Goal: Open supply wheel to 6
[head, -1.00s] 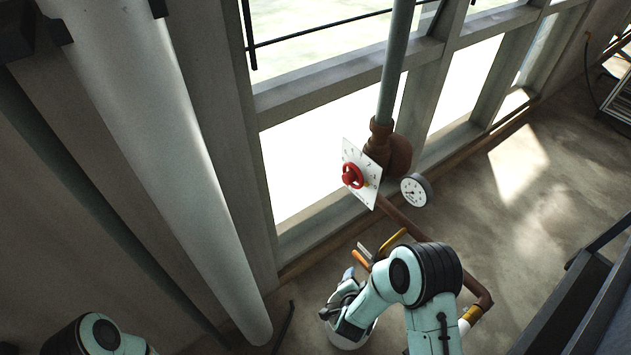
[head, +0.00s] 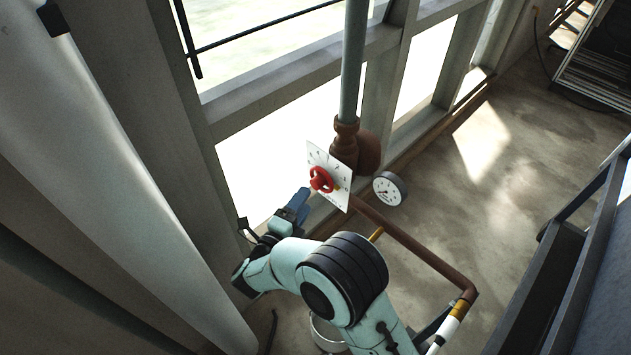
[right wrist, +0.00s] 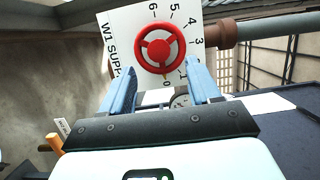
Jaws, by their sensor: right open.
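The red supply wheel (head: 321,179) sits on a square white dial plate (head: 333,165) fixed to brown pipework. My left gripper is out of view.
A round white gauge (head: 388,189) stands right of the plate. A brown pipe (head: 420,249) runs along the floor below it. A thick pale column (head: 110,150) is at left, beside the window frame. Dark metal framing (head: 570,240) stands at right; the floor between is open.

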